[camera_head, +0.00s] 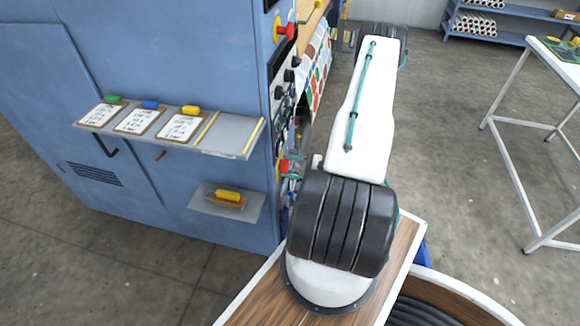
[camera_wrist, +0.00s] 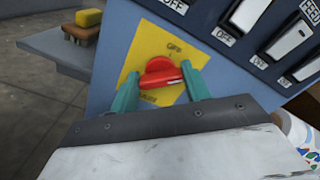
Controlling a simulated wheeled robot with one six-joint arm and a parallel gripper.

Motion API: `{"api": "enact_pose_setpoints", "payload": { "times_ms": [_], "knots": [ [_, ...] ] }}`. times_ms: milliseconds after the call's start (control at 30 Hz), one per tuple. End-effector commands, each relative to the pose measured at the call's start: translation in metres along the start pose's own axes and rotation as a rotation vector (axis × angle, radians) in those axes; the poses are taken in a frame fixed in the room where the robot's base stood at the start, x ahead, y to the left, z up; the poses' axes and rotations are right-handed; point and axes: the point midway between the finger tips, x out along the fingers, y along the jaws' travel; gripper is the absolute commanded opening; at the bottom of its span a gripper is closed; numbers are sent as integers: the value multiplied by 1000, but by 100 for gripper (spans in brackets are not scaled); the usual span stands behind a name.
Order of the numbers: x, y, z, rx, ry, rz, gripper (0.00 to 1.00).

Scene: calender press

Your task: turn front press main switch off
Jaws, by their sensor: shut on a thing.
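The main switch is a red rotary knob (camera_wrist: 158,66) on a yellow plate (camera_wrist: 147,45) with OFF printed above it; a lower label is partly hidden. A pale mark on the knob points to the right in the wrist view, not up at OFF. My gripper (camera_wrist: 160,88) has its two teal fingers on either side of the knob, shut on it. In the head view my gripper (camera_head: 291,166) reaches the blue press's side panel, and a bit of the red knob (camera_head: 283,167) shows beside the fingers.
White rocker switches (camera_wrist: 249,12) sit right of the plate. On the blue press (camera_head: 170,70), a shelf (camera_head: 235,130) holds clipboards, and a lower shelf (camera_head: 245,212) holds a yellow-handled brush (camera_head: 228,197). A red knob (camera_head: 286,31) is higher up. A white-framed table (camera_head: 515,75) stands right; floor between is clear.

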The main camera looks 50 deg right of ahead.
Motion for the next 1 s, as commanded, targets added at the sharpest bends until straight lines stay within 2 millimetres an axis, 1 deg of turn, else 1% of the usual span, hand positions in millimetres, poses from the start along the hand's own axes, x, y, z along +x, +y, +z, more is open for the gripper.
{"api": "enact_pose_setpoints", "payload": {
  "times_ms": [600, 800, 1000],
  "knots": [
    [-1, 2, -2, -574, 3, -2, 24],
    [-1, 2, -2, -717, 3, -1, 24],
    [-1, 2, -2, -814, 3, -1, 24]
  ]
}}
